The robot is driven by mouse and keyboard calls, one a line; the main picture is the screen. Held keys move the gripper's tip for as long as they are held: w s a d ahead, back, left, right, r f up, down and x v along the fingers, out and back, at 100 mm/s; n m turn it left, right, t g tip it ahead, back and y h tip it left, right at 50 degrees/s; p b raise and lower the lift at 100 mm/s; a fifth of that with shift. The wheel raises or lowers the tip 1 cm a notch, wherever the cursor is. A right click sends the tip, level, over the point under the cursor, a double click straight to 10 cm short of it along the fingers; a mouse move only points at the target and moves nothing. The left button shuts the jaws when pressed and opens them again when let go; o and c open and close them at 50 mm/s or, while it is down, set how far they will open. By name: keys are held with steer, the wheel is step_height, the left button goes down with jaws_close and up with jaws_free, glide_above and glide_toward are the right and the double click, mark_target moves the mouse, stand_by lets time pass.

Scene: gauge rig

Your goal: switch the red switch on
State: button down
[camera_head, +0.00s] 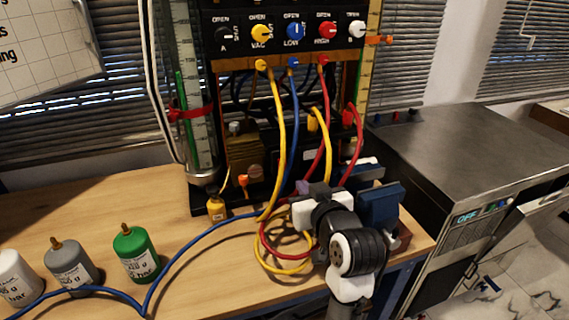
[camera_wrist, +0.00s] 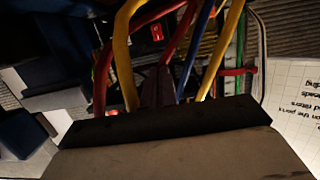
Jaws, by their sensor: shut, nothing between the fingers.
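A small red switch (camera_wrist: 157,32) with a pale mark shows in the wrist view, between the hoses and beyond my fingertips. Its on or off position is too small to tell. I cannot pick it out in the head view, where hoses and my arm cover part of the rig. My gripper (camera_wrist: 157,75) is shut and empty, its dark fingers pointing toward the rig among the hoses. In the head view my gripper (camera_head: 302,187) is in front of the lower rig, beside the yellow and red hoses. The fingertips appear apart from the switch.
Yellow (camera_head: 281,140), blue (camera_head: 296,120) and red (camera_head: 328,120) hoses hang from the valve panel (camera_head: 290,35) close around my gripper. Green (camera_head: 135,253), grey (camera_head: 73,265) and white (camera_head: 18,277) bottles stand on the wooden bench (camera_head: 185,285). A metal cabinet (camera_head: 470,150) stands at right.

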mark_target(280, 158)
steer(key=p+x, duration=0.3)
steer(key=x, duration=1.1)
steer(key=shift+r+p, duration=0.15)
steer(key=shift+p, duration=0.15)
